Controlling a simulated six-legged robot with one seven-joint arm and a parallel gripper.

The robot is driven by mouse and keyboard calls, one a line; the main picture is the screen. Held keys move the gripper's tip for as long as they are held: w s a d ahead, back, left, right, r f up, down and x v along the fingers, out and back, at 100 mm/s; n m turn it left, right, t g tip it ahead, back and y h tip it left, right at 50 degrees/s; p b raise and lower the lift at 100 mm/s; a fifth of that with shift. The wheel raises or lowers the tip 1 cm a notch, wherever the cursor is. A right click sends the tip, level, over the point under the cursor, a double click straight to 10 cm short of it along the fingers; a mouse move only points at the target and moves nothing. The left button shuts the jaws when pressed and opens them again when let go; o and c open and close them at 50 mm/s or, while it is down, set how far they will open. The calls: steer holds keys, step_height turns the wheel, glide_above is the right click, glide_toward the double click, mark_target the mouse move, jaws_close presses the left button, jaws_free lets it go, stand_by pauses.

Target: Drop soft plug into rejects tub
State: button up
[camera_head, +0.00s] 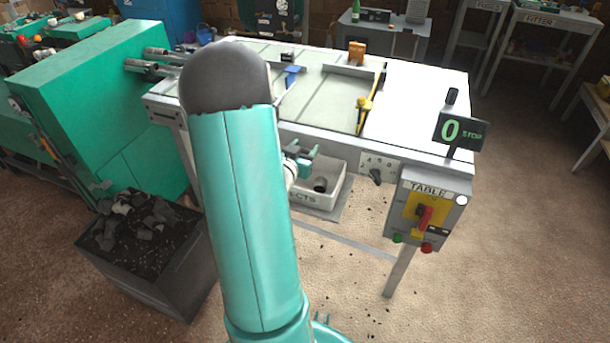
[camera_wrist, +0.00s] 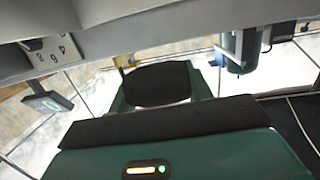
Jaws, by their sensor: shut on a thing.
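My gripper (camera_head: 303,160) shows as small teal parts past my arm in the head view, at the table's front edge and over the rejects tub (camera_head: 330,197). The tub is a pale open box under the table, lettered at its front, partly hidden by my arm. A small dark round thing (camera_head: 320,185) shows at the tub; I cannot tell whether it lies inside. In the wrist view, my gripper (camera_wrist: 160,88) is shut, with a dark block (camera_wrist: 158,84) between its green sides. I take this block to be the soft plug, but its outline is unclear.
The table (camera_head: 425,110) stands over the tub, with a switch panel and a control box (camera_head: 428,212) at its right. A sign (camera_head: 462,131) reads 0 STOP. A dark bin (camera_head: 150,270) of scraps stands at left.

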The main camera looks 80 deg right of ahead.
steer(key=s+d, duration=0.1)
glide_above(310, 181)
steer(key=shift+g, duration=0.3)
steer(key=shift+f, duration=3)
steer(key=o, duration=1)
steer(key=shift+a, duration=0.15)
